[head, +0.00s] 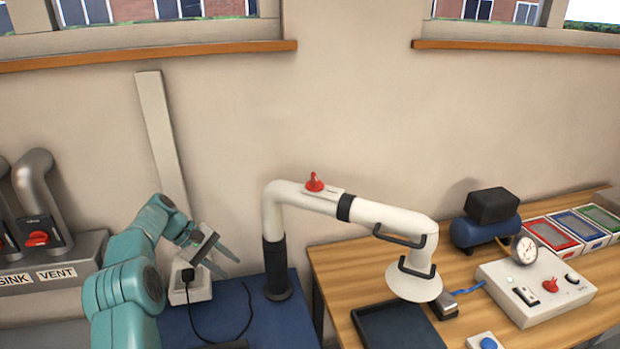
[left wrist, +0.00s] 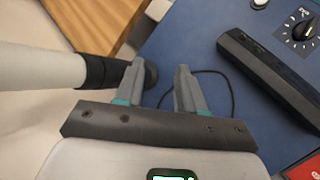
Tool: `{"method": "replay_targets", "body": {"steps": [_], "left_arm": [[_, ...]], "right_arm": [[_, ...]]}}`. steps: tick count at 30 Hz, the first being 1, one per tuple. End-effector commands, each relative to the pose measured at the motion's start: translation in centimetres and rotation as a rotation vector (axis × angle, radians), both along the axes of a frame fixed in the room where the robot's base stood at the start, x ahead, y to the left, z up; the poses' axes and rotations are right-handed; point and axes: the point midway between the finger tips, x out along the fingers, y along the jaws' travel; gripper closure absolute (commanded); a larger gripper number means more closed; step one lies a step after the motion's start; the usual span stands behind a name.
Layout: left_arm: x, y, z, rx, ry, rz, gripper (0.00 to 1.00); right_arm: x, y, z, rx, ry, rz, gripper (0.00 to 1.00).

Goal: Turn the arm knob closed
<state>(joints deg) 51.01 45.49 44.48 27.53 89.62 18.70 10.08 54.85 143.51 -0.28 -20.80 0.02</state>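The white extraction arm (head: 380,214) rises from a black base and bends over the wooden bench, ending in a wide hood. Its red arm knob (head: 314,182) sits on top of the upper tube near the bend. My left gripper (head: 231,258) is open and empty, to the left of the arm's black post and below the knob. In the left wrist view my left gripper (left wrist: 162,80) shows two spread fingers with nothing between them. The white tube (left wrist: 35,65) with a black collar is left of the fingers there; the knob is not seen in that view. My right gripper is not in view.
A power socket box (head: 190,288) with a plug and black cable stands close to my left gripper. SINK and VENT valves with a red knob (head: 37,239) are at left. The bench holds a control box (head: 536,290), a blue compressor (head: 484,230) and coloured trays. The wall above the knob is clear.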

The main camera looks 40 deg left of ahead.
Motion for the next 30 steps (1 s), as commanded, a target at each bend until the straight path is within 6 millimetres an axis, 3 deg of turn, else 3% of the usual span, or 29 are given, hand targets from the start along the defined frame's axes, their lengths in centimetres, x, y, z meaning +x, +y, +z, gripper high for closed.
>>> {"method": "replay_targets", "body": {"steps": [1,3,6,11,14,17,20,21,23,25,27,30], "left_arm": [[-1.6,-0.4,-2.1,0.100,0.044,-0.145,0.62],[-4.2,-0.4,-4.4,0.245,0.107,-0.395,0.62],[-7.4,-0.1,-6.2,0.406,0.193,-0.795,0.62],[-9.8,1.6,-5.5,0.581,0.332,-1.503,0.62],[-8.8,2.6,-3.2,0.649,0.435,-1.965,0.62],[-5.7,2.5,0.2,0.701,0.581,-2.419,0.62],[-1.2,0.4,4.3,0.763,0.782,-2.825,0.62],[0.9,-1.3,6.1,-0.775,-0.851,2.864,0.62],[3.8,-4.7,8.9,-0.746,-0.876,2.611,0.62],[6.7,-10.1,12.3,-0.786,-0.902,2.337,0.62],[7.9,-15.2,14.9,-0.845,-0.905,2.155,0.62],[8.1,-20.4,17.2,-0.935,-0.867,2.036,0.62]], "right_arm": [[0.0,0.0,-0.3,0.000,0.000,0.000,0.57],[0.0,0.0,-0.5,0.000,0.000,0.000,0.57],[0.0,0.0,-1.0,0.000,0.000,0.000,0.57],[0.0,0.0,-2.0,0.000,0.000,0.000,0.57],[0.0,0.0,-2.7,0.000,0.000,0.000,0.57],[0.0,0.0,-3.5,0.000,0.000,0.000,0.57],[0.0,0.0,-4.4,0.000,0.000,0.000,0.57],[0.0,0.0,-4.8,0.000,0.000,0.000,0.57],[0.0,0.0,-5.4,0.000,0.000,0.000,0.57],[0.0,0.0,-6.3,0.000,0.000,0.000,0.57],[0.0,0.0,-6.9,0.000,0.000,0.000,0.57],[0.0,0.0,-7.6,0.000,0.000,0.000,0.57]]}}
